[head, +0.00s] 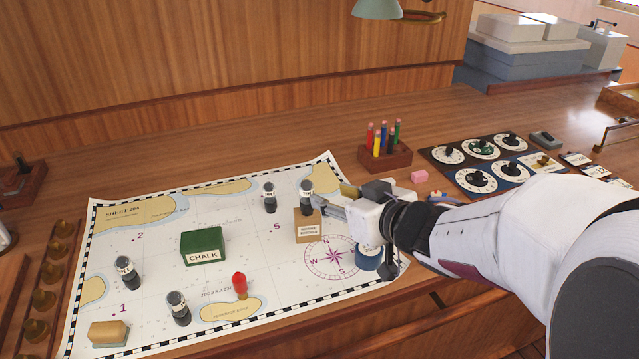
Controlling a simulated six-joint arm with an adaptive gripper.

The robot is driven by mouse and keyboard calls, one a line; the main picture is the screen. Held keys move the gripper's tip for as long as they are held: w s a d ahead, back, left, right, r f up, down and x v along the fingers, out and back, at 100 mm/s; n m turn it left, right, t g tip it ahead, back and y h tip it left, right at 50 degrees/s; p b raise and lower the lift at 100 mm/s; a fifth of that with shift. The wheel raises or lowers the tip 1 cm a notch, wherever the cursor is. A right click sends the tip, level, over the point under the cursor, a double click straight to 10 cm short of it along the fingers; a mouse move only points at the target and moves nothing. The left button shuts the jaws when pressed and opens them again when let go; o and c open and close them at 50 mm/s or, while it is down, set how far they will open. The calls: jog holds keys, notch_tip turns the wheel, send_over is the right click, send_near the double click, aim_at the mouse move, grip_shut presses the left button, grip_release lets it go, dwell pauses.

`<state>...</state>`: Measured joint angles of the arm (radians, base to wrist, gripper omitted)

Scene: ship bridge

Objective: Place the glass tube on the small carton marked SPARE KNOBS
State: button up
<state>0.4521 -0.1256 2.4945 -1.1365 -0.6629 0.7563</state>
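Several small dark glass tubes with white labels are on the chart. One tube (306,194) stands upright at the top of a small tan carton (308,229), seemingly resting on it. The carton's white label has two lines, too small to read surely. My gripper (319,202) reaches in from the right, its fingertips right beside or against that tube; whether they grip it is unclear. Another tube (269,199) stands just left of the carton.
A green CHALK box (203,246), a red-topped piece (240,285) and a tan block (109,333) sit on the chart (150,245). A pencil holder (385,156), pink eraser (419,176) and dial panel (484,163) lie beyond my arm. The chart's middle has free room.

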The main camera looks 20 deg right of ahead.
dwell(0.6)
jog(key=s+d+r+m+g+h, duration=0.2)
jog(key=s+d+m+g+h, duration=0.15)
jog(key=s+h, duration=0.4)
jog(key=s+a+f+g+y, duration=0.2)
jog(key=s+a, duration=0.3)
jog(key=s, duration=0.3)
jog(key=s+a+f+n+g+y, duration=0.1)
jog(key=s+a+f+g+y, duration=0.1)
jog(key=s, duration=0.7)
jog(key=a+y, duration=0.1)
jog(key=a, duration=0.1)
jog(key=shift+a, duration=0.4)
